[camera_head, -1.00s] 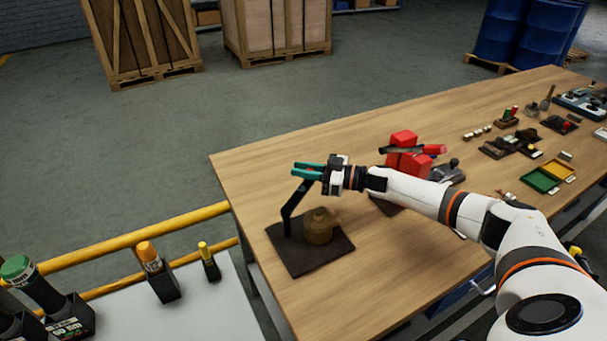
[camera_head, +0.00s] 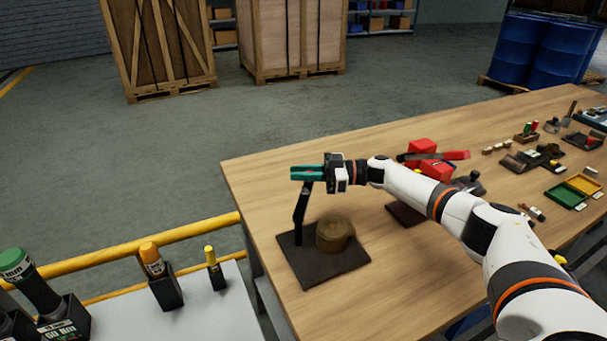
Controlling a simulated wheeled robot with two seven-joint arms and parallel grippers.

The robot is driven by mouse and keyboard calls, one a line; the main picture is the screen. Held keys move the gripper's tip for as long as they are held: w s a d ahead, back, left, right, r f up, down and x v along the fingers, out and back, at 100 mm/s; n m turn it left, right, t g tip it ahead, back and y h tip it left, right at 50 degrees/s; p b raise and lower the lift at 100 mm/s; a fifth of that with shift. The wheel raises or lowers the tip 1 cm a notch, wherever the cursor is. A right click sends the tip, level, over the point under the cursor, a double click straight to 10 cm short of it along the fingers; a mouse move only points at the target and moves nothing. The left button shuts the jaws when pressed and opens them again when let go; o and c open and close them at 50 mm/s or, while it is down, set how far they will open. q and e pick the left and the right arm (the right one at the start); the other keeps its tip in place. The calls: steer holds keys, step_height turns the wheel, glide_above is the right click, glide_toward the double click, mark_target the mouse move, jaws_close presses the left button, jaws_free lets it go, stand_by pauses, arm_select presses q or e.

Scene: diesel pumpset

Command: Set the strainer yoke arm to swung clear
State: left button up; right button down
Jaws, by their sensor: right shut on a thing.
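The strainer yoke arm (camera_head: 300,212) is a dark bent bar that rises from the left part of a dark base plate (camera_head: 312,272). It stands nearly upright, beside the brass-coloured round strainer body (camera_head: 334,236) and not over it. My right gripper (camera_head: 305,173), with teal fingers, is at the top of the yoke arm and shut on its upper end. The fingers hide that end. My left gripper is not in view.
The wooden table (camera_head: 280,170) carries a red device (camera_head: 430,165) behind my right arm, and green and yellow trays (camera_head: 565,197) at the right. A yellow rail (camera_head: 180,235) and a grey surface with dark holders (camera_head: 165,290) lie at left. The table's back left is clear.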

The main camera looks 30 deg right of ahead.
steer(key=c, duration=1.3)
jaws_free()
step_height(320, 180, up, 10)
